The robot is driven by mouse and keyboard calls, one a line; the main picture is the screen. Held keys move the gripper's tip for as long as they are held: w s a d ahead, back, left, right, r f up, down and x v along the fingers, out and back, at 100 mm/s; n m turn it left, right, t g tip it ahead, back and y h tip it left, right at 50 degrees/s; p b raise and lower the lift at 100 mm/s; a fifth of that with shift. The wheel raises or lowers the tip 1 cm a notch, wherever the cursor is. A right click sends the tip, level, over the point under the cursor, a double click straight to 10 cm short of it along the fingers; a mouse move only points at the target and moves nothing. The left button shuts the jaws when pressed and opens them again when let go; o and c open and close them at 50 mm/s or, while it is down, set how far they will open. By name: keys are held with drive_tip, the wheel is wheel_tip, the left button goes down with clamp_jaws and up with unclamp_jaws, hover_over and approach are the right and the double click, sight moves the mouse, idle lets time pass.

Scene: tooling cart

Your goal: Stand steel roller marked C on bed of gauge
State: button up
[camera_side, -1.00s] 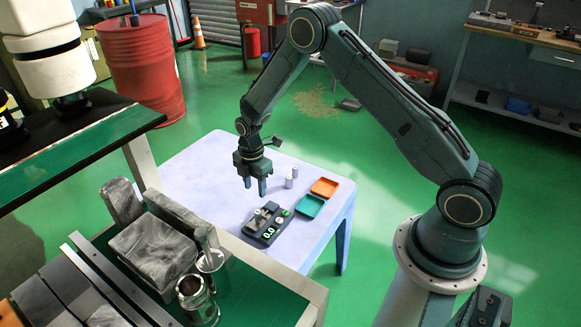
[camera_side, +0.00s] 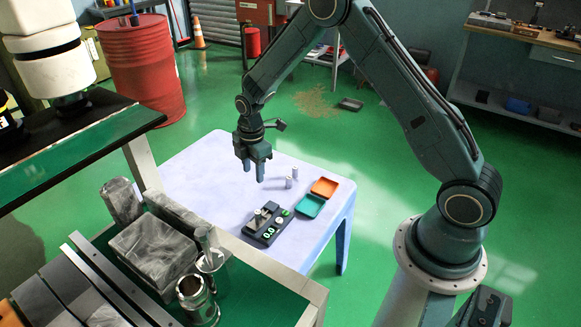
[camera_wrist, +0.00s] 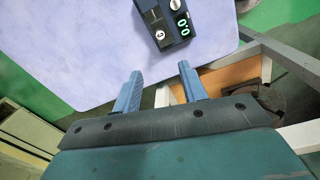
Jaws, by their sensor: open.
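Two small steel rollers stand upright on the pale table, the nearer roller (camera_side: 289,183) and the farther roller (camera_side: 295,173). Their letters are too small to read, so I cannot tell which is C. The dark gauge (camera_side: 266,231) lies to the left and nearer, with a lit 0.0 display and a metal fixture on top; its bed is hard to make out. Part of the gauge shows at the top of the wrist view (camera_wrist: 165,14). My gripper (camera_side: 254,175) is open and empty above the table, left of the rollers. Its fingers (camera_wrist: 161,70) also show in the wrist view.
A teal tray (camera_side: 311,206) and an orange tray (camera_side: 325,187) sit at the table's right side. A green-topped bench (camera_side: 250,285) with metal blocks and cylinders stands in front. The pale table (camera_side: 195,165) is clear at its left and back.

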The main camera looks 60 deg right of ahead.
drive_tip(key=s+a+r+m+t, duration=0.1)
drive_tip(key=s+r+m, duration=0.3)
drive_tip(key=r, duration=0.7)
drive_tip(key=s+a+r+m+t, duration=0.1)
drive_tip(key=s+a+r+m, duration=0.15)
drive_tip(key=s+r, duration=0.6)
drive_tip(key=s+r+m+t, duration=0.1)
drive_tip(key=s+r+m, duration=0.1)
drive_tip(key=s, duration=0.4)
drive_tip(key=s+r+m+t, duration=0.1)
drive_tip(key=s+r+m, duration=0.2)
drive_tip(key=s, duration=0.3)
drive_tip(key=s+a+r+m+t, duration=0.1)
drive_tip(key=s+r+m, duration=0.2)
drive_tip(key=s, duration=0.3)
drive_tip(key=shift+s+r+m, duration=0.2)
drive_tip(key=shift+s+m, duration=0.1)
drive_tip(key=shift+m, duration=0.05)
